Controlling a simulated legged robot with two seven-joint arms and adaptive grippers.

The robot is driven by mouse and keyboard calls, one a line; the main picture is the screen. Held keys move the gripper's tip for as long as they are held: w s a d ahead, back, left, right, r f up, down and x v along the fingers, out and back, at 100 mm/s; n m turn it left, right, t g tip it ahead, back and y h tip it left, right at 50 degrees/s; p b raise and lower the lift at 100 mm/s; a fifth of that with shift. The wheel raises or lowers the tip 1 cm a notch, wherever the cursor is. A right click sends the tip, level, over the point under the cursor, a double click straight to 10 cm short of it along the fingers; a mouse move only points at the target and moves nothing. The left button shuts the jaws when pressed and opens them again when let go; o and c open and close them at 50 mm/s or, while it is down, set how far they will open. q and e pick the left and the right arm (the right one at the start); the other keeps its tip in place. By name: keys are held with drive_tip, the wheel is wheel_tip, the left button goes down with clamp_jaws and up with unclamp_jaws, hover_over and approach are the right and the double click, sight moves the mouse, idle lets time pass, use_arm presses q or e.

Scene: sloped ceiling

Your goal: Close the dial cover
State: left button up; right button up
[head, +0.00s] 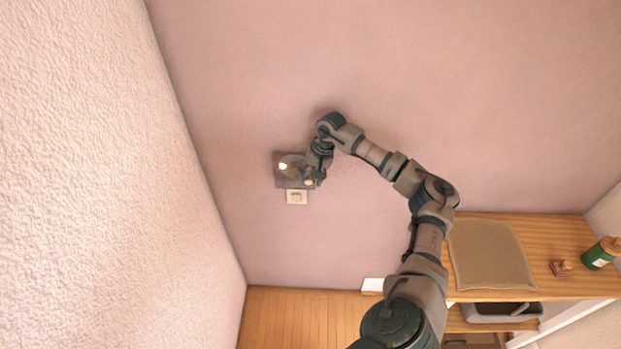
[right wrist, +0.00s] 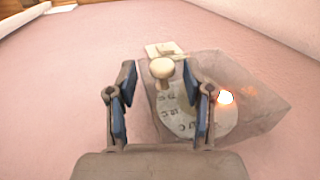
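The grey dial unit (head: 281,174) is on the pink wall, with a glowing light on it. In the right wrist view, a translucent grey dial cover (right wrist: 264,106) shows around the pale round dial (right wrist: 185,122) with markings. A cream knob (right wrist: 162,69) on a short stem shows between the fingers. I cannot tell how far the cover stands open. My right gripper (head: 315,176) is at the right side of the unit. In the right wrist view my right gripper (right wrist: 159,80) is open, its blue pads apart on either side of the knob. My left gripper is out of view.
A cream wall plate (head: 297,197) sits just below the unit. A textured side wall (head: 90,180) stands at left. A wooden shelf (head: 556,238) at lower right holds a brown mat (head: 490,255), a green bottle (head: 598,255) and a small stamp-like object (head: 561,268).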

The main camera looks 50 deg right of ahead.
drive_tip(key=v, duration=1.1)
drive_tip(key=shift+d+r, duration=0.3)
drive_tip(key=shift+r, duration=0.05)
drive_tip(key=shift+a, duration=0.1)
